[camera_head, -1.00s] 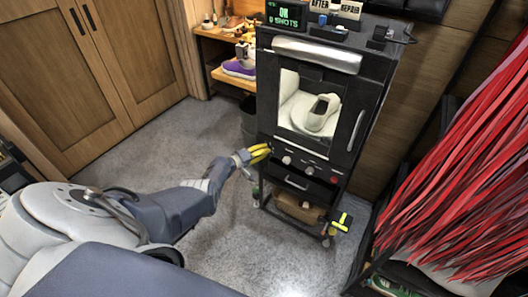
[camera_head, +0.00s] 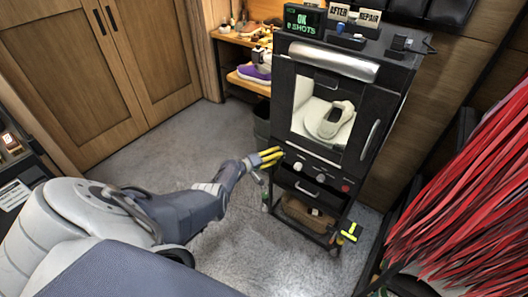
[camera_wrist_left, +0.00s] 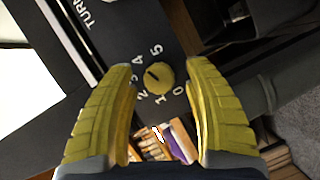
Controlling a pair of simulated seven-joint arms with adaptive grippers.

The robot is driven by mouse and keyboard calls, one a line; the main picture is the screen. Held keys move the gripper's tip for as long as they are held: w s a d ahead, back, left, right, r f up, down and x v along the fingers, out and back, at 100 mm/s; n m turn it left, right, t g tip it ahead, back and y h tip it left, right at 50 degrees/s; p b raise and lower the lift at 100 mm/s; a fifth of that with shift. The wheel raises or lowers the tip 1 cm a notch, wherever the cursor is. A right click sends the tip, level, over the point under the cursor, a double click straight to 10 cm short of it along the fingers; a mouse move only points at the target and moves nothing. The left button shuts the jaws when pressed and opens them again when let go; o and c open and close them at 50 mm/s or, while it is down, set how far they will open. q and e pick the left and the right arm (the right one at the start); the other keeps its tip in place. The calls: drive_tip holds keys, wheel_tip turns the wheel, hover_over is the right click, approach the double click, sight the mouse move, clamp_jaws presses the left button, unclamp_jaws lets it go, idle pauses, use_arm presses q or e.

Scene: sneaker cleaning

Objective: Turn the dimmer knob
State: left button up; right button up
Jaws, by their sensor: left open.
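A round knob (camera_wrist_left: 158,75) with a dark mark on its face sits in a ring of numbers 0 to 5 on a black panel in the left wrist view. The mark lies on the side toward 3 and 4. My left gripper (camera_wrist_left: 164,75) is open, its yellow fingers on either side of the knob, with gaps showing. In the head view my left gripper (camera_head: 272,156) is at the front left of the black cabinet (camera_head: 365,105). A pale knob (camera_head: 298,165) is just right of the fingertips, with a second knob (camera_head: 321,177) beyond. My right gripper is out of view.
A red button (camera_head: 346,188) and a drawer handle (camera_head: 306,188) are close to the knobs. A white shoe (camera_head: 334,122) stands behind the cabinet's window. Red strips (camera_head: 465,185) hang at the right. The floor left of the cabinet is clear.

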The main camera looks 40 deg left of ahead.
use_arm(q)
drive_tip(key=v, duration=1.1)
drive_tip(key=shift+s, duration=0.3)
drive_tip(key=shift+a, duration=0.1)
drive_tip(key=s+f+g+y, duration=0.4)
drive_tip(key=f+g, duration=0.1)
drive_tip(key=f, duration=0.9)
drive_tip(key=s+d+f+m+g+y, duration=0.1)
drive_tip(key=s+d+f+m+g, duration=0.15)
drive_tip(key=s+f, duration=0.6)
drive_tip(key=s+d+f+m+g+y, duration=0.1)
drive_tip(key=s+d+f+m+g, duration=0.15)
drive_tip(key=s+f, duration=0.6)
drive_tip(key=s+d+f+m+g, duration=0.1)
drive_tip(key=s+d+f, duration=0.3)
drive_tip(key=s, duration=0.8)
drive_tip(key=s+d+f+m+g, duration=0.1)
drive_tip(key=s+d+f+m, duration=0.2)
drive_tip(key=s+d, duration=0.5)
drive_tip(key=s+d+f+m+g, duration=0.1)
drive_tip(key=s+d+f+m, duration=0.3)
drive_tip(key=s, duration=1.2)
drive_tip(key=shift+s+d+f+g, duration=0.2)
drive_tip(key=shift+d+f+g, duration=0.2)
drive_tip(key=shift+d, duration=0.8)
